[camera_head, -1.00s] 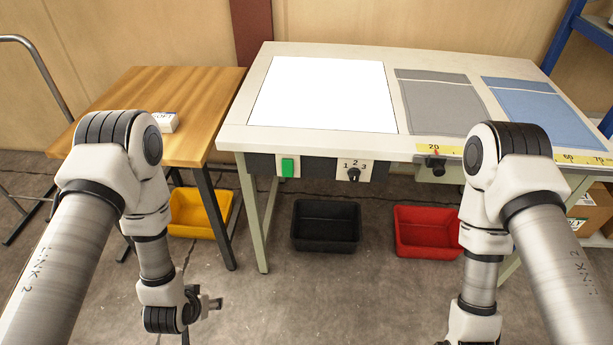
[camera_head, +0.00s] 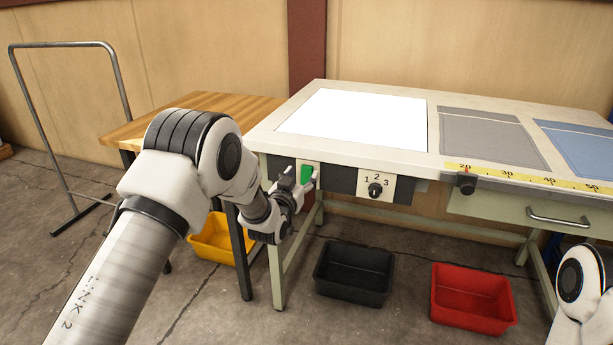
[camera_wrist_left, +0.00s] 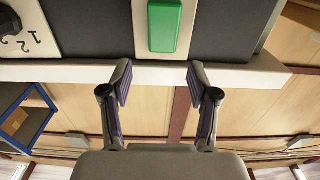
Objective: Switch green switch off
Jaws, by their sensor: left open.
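The green switch (camera_head: 307,174) sits on a white plate on the dark front panel of the workbench. It also shows at the top middle of the left wrist view (camera_wrist_left: 164,26), upside down there. My left gripper (camera_head: 300,180) is in front of the switch, with its fingers close to it in the head view. In the left wrist view the left gripper (camera_wrist_left: 158,82) has its two fingers apart and empty, with the switch beyond and between them. I cannot tell whether a fingertip touches the plate. My right gripper is out of view; only part of my right arm shows.
A numbered rotary knob (camera_head: 375,190) is right of the switch. A measuring tape (camera_head: 540,180) runs along the bench edge. Yellow (camera_head: 222,240), black (camera_head: 353,272) and red (camera_head: 473,297) bins stand on the floor. A wooden table (camera_head: 150,127) is on the left.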

